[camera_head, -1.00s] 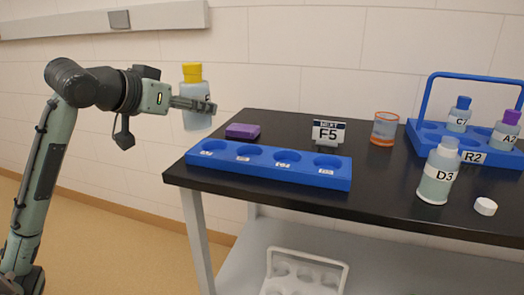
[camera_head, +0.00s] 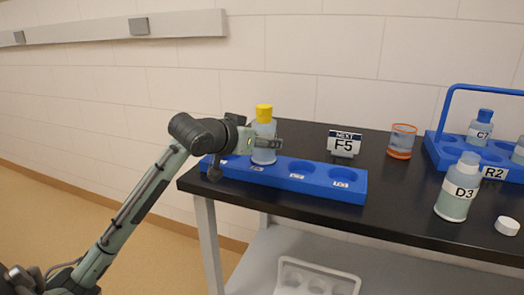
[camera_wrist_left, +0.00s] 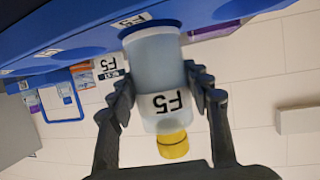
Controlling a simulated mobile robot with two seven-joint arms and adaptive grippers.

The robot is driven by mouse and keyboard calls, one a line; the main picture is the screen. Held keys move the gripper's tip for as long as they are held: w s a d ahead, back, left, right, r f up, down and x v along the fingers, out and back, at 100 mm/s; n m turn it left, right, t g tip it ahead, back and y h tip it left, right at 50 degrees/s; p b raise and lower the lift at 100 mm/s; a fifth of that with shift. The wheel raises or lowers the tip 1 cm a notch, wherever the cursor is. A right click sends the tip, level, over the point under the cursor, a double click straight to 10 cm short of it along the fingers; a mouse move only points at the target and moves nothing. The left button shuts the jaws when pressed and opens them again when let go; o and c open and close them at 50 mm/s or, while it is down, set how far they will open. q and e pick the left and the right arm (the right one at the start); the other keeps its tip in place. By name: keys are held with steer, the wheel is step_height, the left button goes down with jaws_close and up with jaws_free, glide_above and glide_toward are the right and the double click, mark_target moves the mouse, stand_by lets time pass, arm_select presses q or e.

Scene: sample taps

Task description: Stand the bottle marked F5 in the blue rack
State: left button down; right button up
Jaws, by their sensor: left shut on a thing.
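The bottle marked F5 (camera_head: 263,150), clear with a yellow cap, is upright at the second hole from the left of the blue rack (camera_head: 335,188). In the left wrist view the bottle (camera_wrist_left: 155,70) appears inverted, its base at a hole beside a rack label reading F5. I cannot tell whether the base is just above the hole or slightly inside it. My left gripper (camera_head: 265,143) is shut on the bottle's sides; its fingers (camera_wrist_left: 160,95) flank it in the wrist view. The rack's two right holes look empty; the left end is partly hidden by my arm. My right gripper is out of view.
A sign reading NEXT F5 (camera_head: 344,143) and an orange-rimmed beaker (camera_head: 401,141) stand behind the rack. Bottle D3 (camera_head: 458,188), a white cap (camera_head: 507,226) and a blue carrier marked R2 (camera_head: 476,147) are to the right. A white rack (camera_head: 315,280) sits on the lower shelf.

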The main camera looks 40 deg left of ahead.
arm_select(q)
step_height(320, 180, down, 2)
steer(key=shift+f, duration=0.35)
steer(key=c, duration=0.7)
jaws_free()
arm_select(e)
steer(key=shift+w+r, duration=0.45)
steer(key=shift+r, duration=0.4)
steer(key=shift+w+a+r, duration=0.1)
